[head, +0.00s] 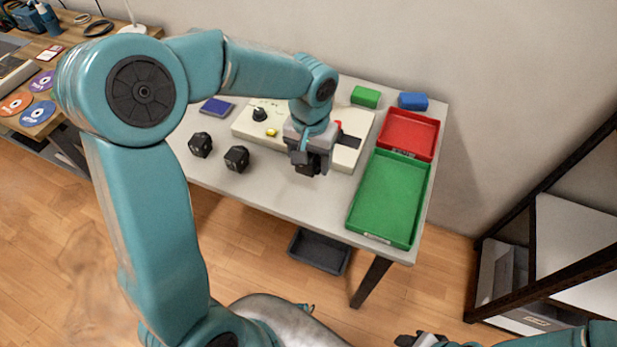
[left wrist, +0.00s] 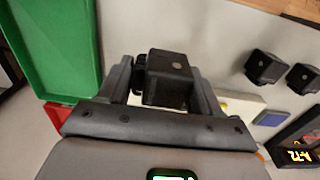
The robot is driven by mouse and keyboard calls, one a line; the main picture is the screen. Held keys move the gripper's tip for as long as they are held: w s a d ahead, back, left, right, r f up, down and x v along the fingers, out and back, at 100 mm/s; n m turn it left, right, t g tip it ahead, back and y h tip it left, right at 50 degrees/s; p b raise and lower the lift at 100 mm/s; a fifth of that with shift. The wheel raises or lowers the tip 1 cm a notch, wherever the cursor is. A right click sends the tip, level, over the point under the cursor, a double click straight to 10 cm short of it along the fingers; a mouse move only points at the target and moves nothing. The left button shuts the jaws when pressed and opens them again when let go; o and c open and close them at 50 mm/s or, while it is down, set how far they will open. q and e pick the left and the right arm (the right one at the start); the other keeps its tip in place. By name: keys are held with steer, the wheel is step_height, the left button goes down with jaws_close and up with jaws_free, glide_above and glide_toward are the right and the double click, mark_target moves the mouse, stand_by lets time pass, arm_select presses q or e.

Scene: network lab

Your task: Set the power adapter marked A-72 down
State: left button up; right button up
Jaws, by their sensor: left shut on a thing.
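My left gripper (head: 309,163) is shut on a black, block-shaped power adapter (left wrist: 170,78), held between its two fingers. In the head view the adapter (head: 306,170) shows below the fingers, at the front edge of the cream panel (head: 345,155). I cannot tell whether it touches the table. No A-72 marking is readable on it. Two similar black adapters, one (head: 200,145) and another (head: 236,158), stand on the table to the left. My right gripper (head: 420,340) shows partly at the bottom edge; its jaws are unclear.
A green tray (head: 352,215) and a red tray (head: 437,140) lie on the right of the table (head: 270,190). Green (head: 366,96) and blue (head: 413,101) blocks sit behind. The panel carries a black knob and yellow button. Bare table lies between the adapters and green tray.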

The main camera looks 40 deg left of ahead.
mark_target(311, 191)
arm_select(q)
step_height(311, 191, down, 9)
steer(key=shift+d+r+b, duration=0.1)
steer(key=shift+b, duration=0.25)
steer(key=shift+w, duration=0.15)
steer(key=o, duration=0.7)
steer(key=shift+f, duration=0.25)
steer(key=o, duration=0.5)
steer(key=shift+c, duration=0.2)
steer(key=shift+r, duration=0.1)
